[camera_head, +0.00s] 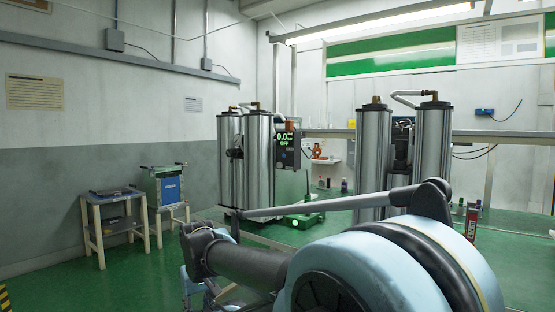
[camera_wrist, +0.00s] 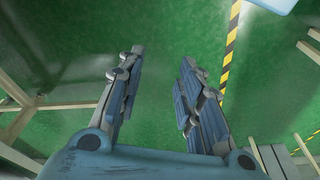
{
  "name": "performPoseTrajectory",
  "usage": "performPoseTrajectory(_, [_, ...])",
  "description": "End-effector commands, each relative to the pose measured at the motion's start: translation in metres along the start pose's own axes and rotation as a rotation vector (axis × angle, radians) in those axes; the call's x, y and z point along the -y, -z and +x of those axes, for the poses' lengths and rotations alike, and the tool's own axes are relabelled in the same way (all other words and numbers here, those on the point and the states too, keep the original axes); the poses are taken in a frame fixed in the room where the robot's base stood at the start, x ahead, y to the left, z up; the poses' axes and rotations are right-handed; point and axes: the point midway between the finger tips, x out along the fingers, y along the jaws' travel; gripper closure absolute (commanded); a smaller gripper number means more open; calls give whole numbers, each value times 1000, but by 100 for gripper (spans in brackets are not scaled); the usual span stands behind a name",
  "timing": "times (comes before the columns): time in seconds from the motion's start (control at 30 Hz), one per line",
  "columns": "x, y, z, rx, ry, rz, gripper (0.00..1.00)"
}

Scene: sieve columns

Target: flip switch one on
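My gripper (camera_wrist: 162,57) is open and empty in the wrist view, its two fingers apart over green floor. Part of my arm crosses the lower right of the head view. Two pairs of metal sieve columns stand beyond it, a left pair (camera_head: 230,165) and a right pair (camera_head: 433,150). A dark display (camera_head: 288,147) on the left pair reads about 0.0 and OFF in green. A small black fitting (camera_head: 235,153) sits on the front of the left pair. I cannot make out which part is switch one. My gripper is well apart from the columns.
Two small wooden stands (camera_head: 98,238) are at the left; one bears a blue box (camera_head: 170,188). A green unit with a lit spot (camera_head: 295,223) sits low by the left columns. A red-and-black container (camera_head: 471,222) stands at the right. Yellow-black floor tape (camera_wrist: 229,50) shows in the wrist view.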

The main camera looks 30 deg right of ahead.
Motion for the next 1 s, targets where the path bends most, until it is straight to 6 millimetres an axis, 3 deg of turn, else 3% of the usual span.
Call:
performPoseTrajectory(0.17, [-4, -3, -8, -19, -16, 15, 62])
performPoseTrajectory(0.27, [-23, 14, -17, -49, -77, 68, 62])
performPoseTrajectory(0.47, [-104, 85, -62, -205, -328, 289, 62])
performPoseTrajectory(0.7, [-214, 182, -147, -494, -631, 518, 62])
performPoseTrajectory(1.0, [-322, 294, -254, -884, -879, 616, 62])
